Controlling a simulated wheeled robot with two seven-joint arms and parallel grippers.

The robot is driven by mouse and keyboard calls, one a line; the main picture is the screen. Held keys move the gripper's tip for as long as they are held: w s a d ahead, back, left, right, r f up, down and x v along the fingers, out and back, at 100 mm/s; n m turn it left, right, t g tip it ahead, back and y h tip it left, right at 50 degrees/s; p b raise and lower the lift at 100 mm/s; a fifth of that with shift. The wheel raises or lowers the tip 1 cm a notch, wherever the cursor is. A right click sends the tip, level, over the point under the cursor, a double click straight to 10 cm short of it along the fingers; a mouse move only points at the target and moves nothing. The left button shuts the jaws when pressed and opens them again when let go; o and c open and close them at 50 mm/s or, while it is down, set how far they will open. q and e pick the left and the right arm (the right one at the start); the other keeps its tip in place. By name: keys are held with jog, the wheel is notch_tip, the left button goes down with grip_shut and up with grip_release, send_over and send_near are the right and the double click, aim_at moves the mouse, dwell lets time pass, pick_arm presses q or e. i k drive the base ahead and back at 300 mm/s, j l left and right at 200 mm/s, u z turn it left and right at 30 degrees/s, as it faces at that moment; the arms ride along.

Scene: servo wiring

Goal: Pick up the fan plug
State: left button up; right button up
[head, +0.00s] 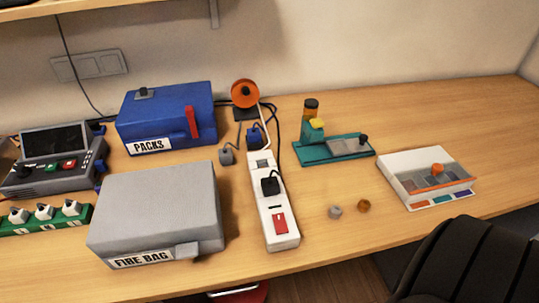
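Three plugs show in the head view, and I cannot tell for certain which one belongs to the fan. A grey plug (226,156) lies on the desk left of the white power strip (288,237). A blue plug (255,136) is at the strip's far end; I cannot tell if it is seated. A black plug (270,185) sits on the strip, above its red switch (280,223). An orange round device (245,93), possibly the fan or a spool, stands on a dark base behind them, with cords beside it. Neither of my grippers is in view.
The grey fire bag box (160,205) and blue packs box (170,110) stand left of the strip. A teal fixture (318,155) and white organizer (410,165) stand right. Two small knobs (335,211) lie between. A dark ribbed chair-like shape (470,265) covers the lower right corner.

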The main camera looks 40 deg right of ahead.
aim_at(254, 136)
jog(key=z, duration=1.2)
